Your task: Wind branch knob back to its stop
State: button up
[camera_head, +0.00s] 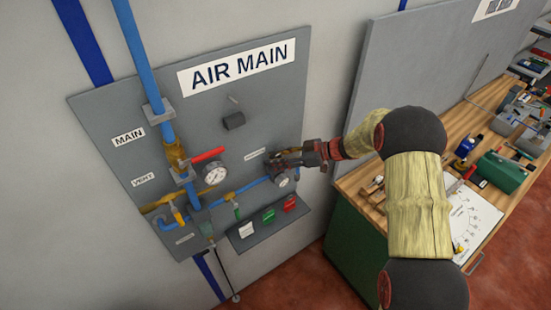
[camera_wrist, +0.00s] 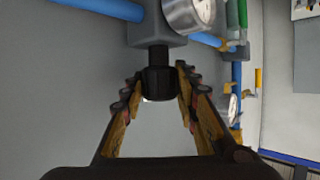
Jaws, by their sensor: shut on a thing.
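The branch knob (camera_wrist: 159,84) is a short black cylinder on a dark stem under a grey regulator block (camera_wrist: 155,28) in the wrist view. My gripper (camera_wrist: 159,74) has one finger on each side of the knob and is shut on it. In the head view my gripper (camera_head: 288,158) reaches from the right to the regulator at the right end of the blue branch pipe (camera_head: 253,184). The knob is hidden there by the fingers. A round branch gauge (camera_head: 282,181) sits just below them; its face is too small to read.
The grey AIR MAIN panel (camera_head: 120,95) carries a red lever (camera_head: 207,155), another gauge (camera_head: 214,173) and a blue main pipe (camera_head: 142,60). A shelf with white, green (camera_head: 268,215) and red blocks sits below. A cluttered wooden workbench (camera_head: 360,180) stands at right.

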jog(key=o, duration=1.2)
jog(key=shift+c, duration=0.2)
jog(key=m+t+b, duration=0.1)
jog(key=t+b, duration=0.1)
jog(key=m+t+h+b, duration=0.1)
jog(key=m+t+b, duration=0.1)
jog(key=b, duration=0.1)
jog(key=shift+f+m, duration=0.2)
jog(key=shift+m, duration=0.1)
jog(key=m+t+h+b, duration=0.1)
jog(key=b, duration=0.2)
jog(key=shift+m+t, duration=0.3)
jog(key=m+t+h+b, duration=0.1)
jog(key=m+b, duration=0.1)
jog(key=b, duration=0.3)
jog(key=shift+t+h, duration=0.4)
jog(key=m+t+h+b, duration=0.1)
jog(key=m+b, duration=0.1)
jog(key=b, duration=0.4)
jog(key=shift+h, duration=0.4)
